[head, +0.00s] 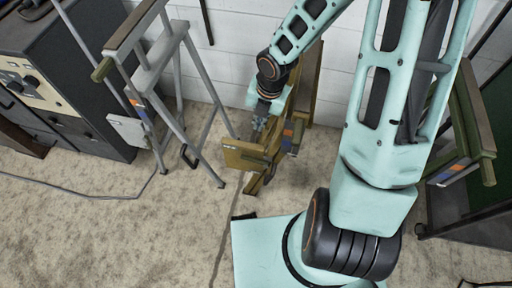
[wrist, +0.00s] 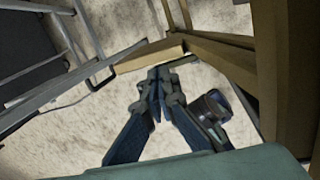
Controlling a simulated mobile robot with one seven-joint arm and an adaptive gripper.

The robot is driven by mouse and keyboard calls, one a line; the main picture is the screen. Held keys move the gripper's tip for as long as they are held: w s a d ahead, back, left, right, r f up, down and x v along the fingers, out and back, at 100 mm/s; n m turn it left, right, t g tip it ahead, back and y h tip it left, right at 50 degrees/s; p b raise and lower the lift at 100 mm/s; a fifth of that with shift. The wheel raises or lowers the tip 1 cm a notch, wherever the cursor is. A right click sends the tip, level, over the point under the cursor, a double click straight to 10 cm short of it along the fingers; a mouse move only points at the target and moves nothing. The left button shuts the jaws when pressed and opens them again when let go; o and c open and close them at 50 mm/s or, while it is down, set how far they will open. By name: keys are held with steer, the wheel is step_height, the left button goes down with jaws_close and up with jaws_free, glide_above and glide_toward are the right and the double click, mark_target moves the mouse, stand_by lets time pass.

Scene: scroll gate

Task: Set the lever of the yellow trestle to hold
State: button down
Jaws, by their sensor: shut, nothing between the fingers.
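The yellow trestle (head: 304,95) stands against the white wall, largely hidden behind my arm. A yellow-brown plate (head: 245,156) juts out from its left side, and an orange and blue mark (head: 290,134) shows beside it. I cannot make out the lever or its setting. My gripper (head: 259,134) points down at the trestle, just above and behind the plate. In the wrist view my gripper (wrist: 158,76) has its fingertips together with nothing between them. They are close to the edge of a yellow-brown board (wrist: 150,56); I cannot tell if they touch. Yellow beams (wrist: 225,52) rise to their right.
A grey trestle (head: 172,62) with a pale plate stands to the left, near a dark cabinet (head: 75,105). A green-brown trestle (head: 474,120) stands at the right behind my arm. A thin cable crosses the carpet, which is mostly clear in front.

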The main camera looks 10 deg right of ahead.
mark_target(250, 158)
steer(key=s, duration=0.2)
steer(key=s+a+f, duration=0.1)
steer(key=shift+s+f+n+g, duration=0.1)
steer(key=shift+n+g, duration=0.2)
steer(key=shift+n, duration=0.1)
steer(key=shift+f, duration=0.1)
steer(key=f+b, duration=0.2)
steer(key=f, duration=0.2)
steer(key=a+f+b, duration=0.1)
steer(key=f+b, duration=0.2)
steer(key=f, duration=0.2)
steer(key=w+a+f+b, duration=0.1)
steer(key=f+b, duration=0.2)
steer(key=f, duration=0.1)
steer(key=shift+f, duration=0.35)
